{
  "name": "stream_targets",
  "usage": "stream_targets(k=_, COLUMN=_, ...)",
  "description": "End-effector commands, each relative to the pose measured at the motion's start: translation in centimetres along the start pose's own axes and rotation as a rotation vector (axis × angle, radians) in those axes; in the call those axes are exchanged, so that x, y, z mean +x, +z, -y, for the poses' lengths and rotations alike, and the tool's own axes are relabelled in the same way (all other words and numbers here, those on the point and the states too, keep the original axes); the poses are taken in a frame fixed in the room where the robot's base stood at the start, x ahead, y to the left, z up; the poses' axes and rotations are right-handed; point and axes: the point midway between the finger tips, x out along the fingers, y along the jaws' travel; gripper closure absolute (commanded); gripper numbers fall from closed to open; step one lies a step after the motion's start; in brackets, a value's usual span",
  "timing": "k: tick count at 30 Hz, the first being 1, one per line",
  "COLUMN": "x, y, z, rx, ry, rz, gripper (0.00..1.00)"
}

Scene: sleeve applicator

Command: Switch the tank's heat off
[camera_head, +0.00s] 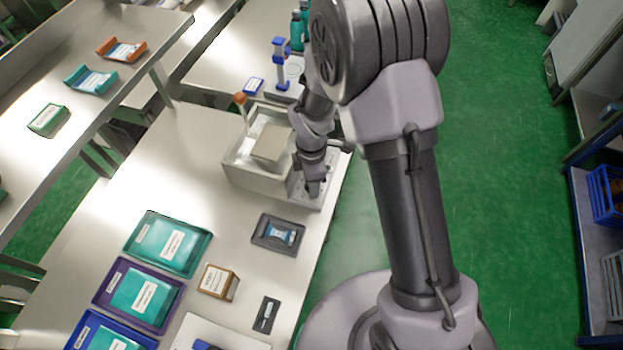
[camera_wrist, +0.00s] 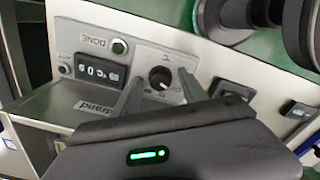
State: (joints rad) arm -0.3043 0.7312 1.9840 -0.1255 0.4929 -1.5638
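The tank (camera_head: 250,178) is a pale metal box with an open top on the bench in the head view. My gripper (camera_head: 313,190) points down over the control panel (camera_head: 299,202) at its right end. In the wrist view the panel (camera_wrist: 84,38) carries a black round knob (camera_wrist: 160,78) with a light pointer mark, a digital display (camera_wrist: 97,69) and a DONE lamp (camera_wrist: 119,47). My gripper (camera_wrist: 160,80) is open, one finger on each side of the knob. I cannot tell whether the fingers touch it. The display's digits are upside down and hard to read.
An orange-topped tube (camera_head: 240,99) stands at the tank's left corner. A dark tray (camera_head: 278,233), a brown box (camera_head: 218,282) and teal packs in trays (camera_head: 166,244) lie nearer on the bench. A blue-and-white stand (camera_head: 280,65) is behind the tank.

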Motion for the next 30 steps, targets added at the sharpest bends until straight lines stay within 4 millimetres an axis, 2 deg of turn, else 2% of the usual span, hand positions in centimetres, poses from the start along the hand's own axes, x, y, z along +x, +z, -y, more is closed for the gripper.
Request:
stream_targets(k=5, x=-0.4, y=0.0, z=0.0, rx=0.000, ry=0.000, rz=0.000, gripper=0.50)
stream_targets(k=8, x=-1.9, y=0.0, z=-0.1, rx=0.001, ry=0.002, rz=0.000, gripper=0.50)
stream_targets(k=11, x=-4.6, y=0.0, z=-0.1, rx=0.000, ry=0.004, rz=-0.001, gripper=0.50)
stream_targets(k=18, x=-12.4, y=0.0, z=-0.1, rx=0.000, ry=0.005, rz=0.000, gripper=0.50)
stream_targets(k=21, x=-14.9, y=0.0, z=-0.1, rx=0.000, ry=0.003, rz=-0.001, gripper=0.50)
stream_targets(k=25, x=-16.8, y=0.0, z=0.0, rx=0.000, ry=0.002, rz=0.000, gripper=0.50)
stream_targets(k=30, x=-17.5, y=0.0, z=0.0, rx=0.000, ry=-0.001, rz=0.000, gripper=0.50)
